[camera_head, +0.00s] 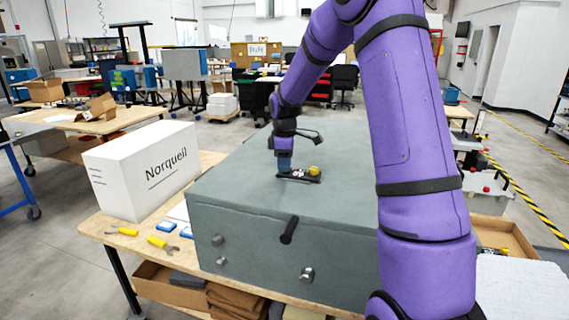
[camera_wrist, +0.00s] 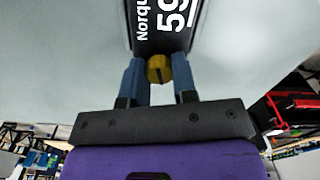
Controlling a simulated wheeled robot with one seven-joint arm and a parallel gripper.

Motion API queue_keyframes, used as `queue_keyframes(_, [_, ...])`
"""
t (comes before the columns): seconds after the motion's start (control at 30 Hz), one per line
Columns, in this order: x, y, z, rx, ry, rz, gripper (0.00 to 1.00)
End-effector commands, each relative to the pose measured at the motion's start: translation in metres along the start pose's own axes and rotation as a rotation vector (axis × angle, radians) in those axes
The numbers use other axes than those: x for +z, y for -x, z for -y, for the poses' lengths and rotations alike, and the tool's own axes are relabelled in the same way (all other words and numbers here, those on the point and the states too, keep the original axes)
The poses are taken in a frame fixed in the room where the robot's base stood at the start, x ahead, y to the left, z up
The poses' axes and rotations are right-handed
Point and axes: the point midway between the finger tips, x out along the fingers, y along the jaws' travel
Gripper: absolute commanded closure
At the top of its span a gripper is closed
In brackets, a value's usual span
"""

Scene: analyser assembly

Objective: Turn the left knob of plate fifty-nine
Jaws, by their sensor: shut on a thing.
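Plate fifty-nine (camera_head: 298,177) is a small dark plate lying on top of the grey analyser case. Its white "59" and part of "Norqu" show on the plate in the wrist view (camera_wrist: 163,22). My gripper (camera_head: 284,166) points down at the plate's left part. In the wrist view its two blue fingers (camera_wrist: 159,70) are shut on a yellow knob (camera_wrist: 159,68), one on each side. Another yellow knob (camera_head: 314,170) stands free at the plate's right end in the head view. The held knob is hidden by the gripper in the head view.
The grey case (camera_head: 240,205) stands on a wooden workbench (camera_head: 97,226). A white Norquell box (camera_head: 145,170) stands left of it. Yellow-handled tools (camera_head: 162,243) lie at the bench's front left. The case top around the plate is clear.

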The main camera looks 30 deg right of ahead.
Motion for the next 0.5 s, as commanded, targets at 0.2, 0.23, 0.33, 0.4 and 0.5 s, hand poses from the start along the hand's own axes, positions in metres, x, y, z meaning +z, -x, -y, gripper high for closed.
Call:
queue_keyframes(0.2, [0.0014, -0.003, 0.0013, -0.008, 0.202, 0.001, 0.97])
queue_keyframes(0.23, [0.0015, -0.003, 0.0013, -0.008, 0.23, 0.001, 0.97])
queue_keyframes(0.33, [0.0014, -0.0032, 0.0015, -0.008, 0.326, 0.001, 0.97])
queue_keyframes(0.4, [0.0017, -0.0033, 0.0014, -0.009, 0.391, 0.001, 0.97])
queue_keyframes(0.5, [0.0013, -0.0035, 0.0017, -0.009, 0.488, 0.001, 0.97])
